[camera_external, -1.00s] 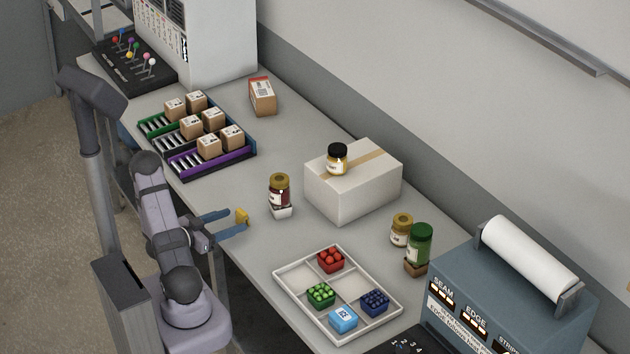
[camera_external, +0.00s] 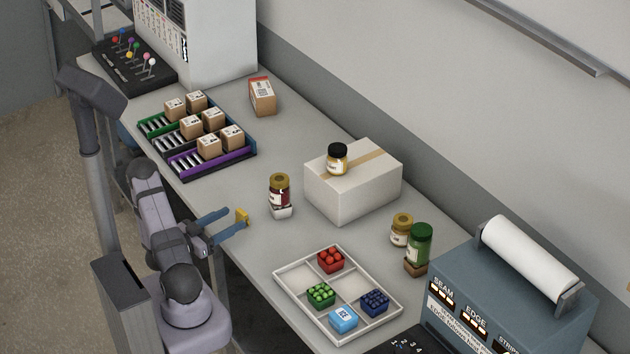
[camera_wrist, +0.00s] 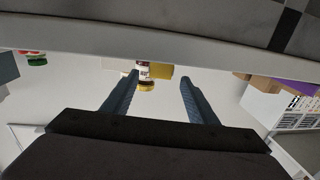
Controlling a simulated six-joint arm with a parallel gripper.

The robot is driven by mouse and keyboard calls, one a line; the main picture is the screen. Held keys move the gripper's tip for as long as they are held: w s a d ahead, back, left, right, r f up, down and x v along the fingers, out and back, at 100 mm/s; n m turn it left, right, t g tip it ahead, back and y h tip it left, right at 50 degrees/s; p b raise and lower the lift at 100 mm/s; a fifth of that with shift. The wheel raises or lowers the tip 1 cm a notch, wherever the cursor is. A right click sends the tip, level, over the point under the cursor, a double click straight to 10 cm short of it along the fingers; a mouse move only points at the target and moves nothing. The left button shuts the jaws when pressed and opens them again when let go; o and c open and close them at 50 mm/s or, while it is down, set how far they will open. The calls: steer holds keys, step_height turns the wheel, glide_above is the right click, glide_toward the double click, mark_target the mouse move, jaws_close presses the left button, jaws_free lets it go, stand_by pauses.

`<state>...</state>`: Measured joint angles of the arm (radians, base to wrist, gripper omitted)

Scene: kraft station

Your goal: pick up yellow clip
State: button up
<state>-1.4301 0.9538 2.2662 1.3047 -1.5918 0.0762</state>
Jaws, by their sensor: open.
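The yellow clip (camera_external: 242,215) is a small yellow piece at the near edge of the worktable, right by my fingertips in the external view. It also shows in the wrist view as a yellow patch (camera_wrist: 161,71) between my fingertips, partly in front of a jar. My gripper (camera_external: 237,219) has its two blue fingers spread apart, reaching over the table edge from the left. In the wrist view my gripper (camera_wrist: 159,76) is open, with a clear gap between the fingers. I cannot tell whether either finger touches the clip.
A dark red jar (camera_external: 279,190) stands beyond the clip on a white block. A white box (camera_external: 340,200) with a jar on top is farther right. A divided tray (camera_external: 296,294) lies at the lower right. Rack lanes with cartons (camera_external: 250,151) are behind. Bare table separates these.

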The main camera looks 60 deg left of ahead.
mark_target(239, 215)
steer(key=w, duration=0.1)
steer(key=w+p, duration=0.1)
steer(key=w, duration=0.1)
steer(key=shift+w+a+r+p, duration=0.15)
steer(key=shift+a+p, duration=0.05)
steer(key=shift+p, duration=0.1)
steer(key=shift+w+a, duration=0.15)
steer(key=shift+w, duration=0.55)
steer(key=c, duration=1.1)
